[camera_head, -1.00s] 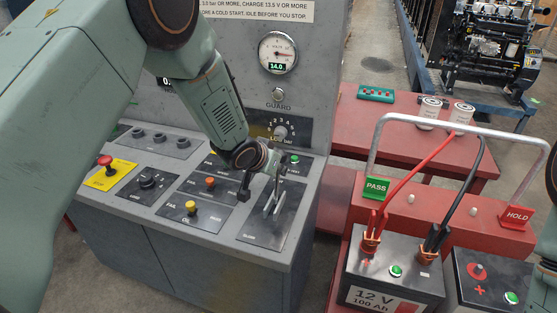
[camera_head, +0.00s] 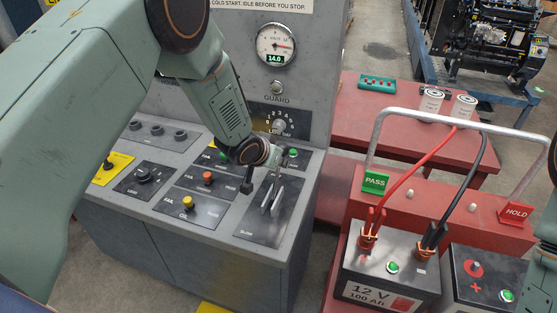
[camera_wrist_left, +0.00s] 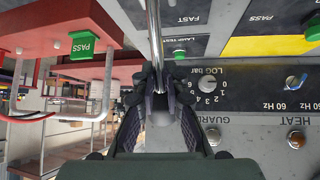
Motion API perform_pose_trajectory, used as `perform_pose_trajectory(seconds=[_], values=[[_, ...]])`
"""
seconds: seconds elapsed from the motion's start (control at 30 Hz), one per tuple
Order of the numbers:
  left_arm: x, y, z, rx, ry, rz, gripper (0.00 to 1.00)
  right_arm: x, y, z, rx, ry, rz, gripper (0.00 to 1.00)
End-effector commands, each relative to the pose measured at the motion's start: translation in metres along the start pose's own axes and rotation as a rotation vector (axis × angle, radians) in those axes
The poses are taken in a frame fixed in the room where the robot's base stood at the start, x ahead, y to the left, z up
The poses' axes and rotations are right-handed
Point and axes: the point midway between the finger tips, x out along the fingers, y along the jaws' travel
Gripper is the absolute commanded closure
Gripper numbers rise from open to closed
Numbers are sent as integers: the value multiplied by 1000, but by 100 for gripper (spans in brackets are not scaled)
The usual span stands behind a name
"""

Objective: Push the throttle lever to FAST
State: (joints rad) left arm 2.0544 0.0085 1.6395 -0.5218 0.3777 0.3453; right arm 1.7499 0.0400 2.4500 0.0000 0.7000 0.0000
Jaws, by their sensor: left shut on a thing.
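The throttle lever (camera_head: 270,192) is a thin metal lever on a dark plate (camera_head: 262,222) at the right end of the grey console. The plate's near end reads SLOW. My left gripper (camera_head: 275,158) is at the lever's upper end, near the plate's far end, and is shut on it. In the left wrist view the lever (camera_wrist_left: 154,35) is a bright rod running down between my left fingers (camera_wrist_left: 160,105). A FAST label shows beside it there. The fingers hide the lever's tip. My right gripper is not in view.
Knobs and buttons, such as the orange button (camera_head: 208,177), sit left of the lever. The upright panel with a gauge (camera_head: 275,43) rises behind. A red battery cart with a tall handle (camera_head: 462,122) stands to the right. A red table (camera_head: 400,130) is behind it.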

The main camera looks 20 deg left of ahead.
Motion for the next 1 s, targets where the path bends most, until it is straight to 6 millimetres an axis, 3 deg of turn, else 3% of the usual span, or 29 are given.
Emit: perform_pose_trajectory(seconds=[0.03, 0.47, 0.5, 0.9, 1.0], values=[[-1, -1, -14, 7, 30, 1, 100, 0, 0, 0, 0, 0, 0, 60], [0, -1, -14, 8, 29, 1, 100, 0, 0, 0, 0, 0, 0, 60], [0, -1, -14, 8, 29, 1, 88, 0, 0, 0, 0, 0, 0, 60], [1, -1, -13, 4, 27, 1, 54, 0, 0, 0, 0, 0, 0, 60], [2, -1, -11, 3, 22, 1, 54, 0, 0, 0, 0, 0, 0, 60]])
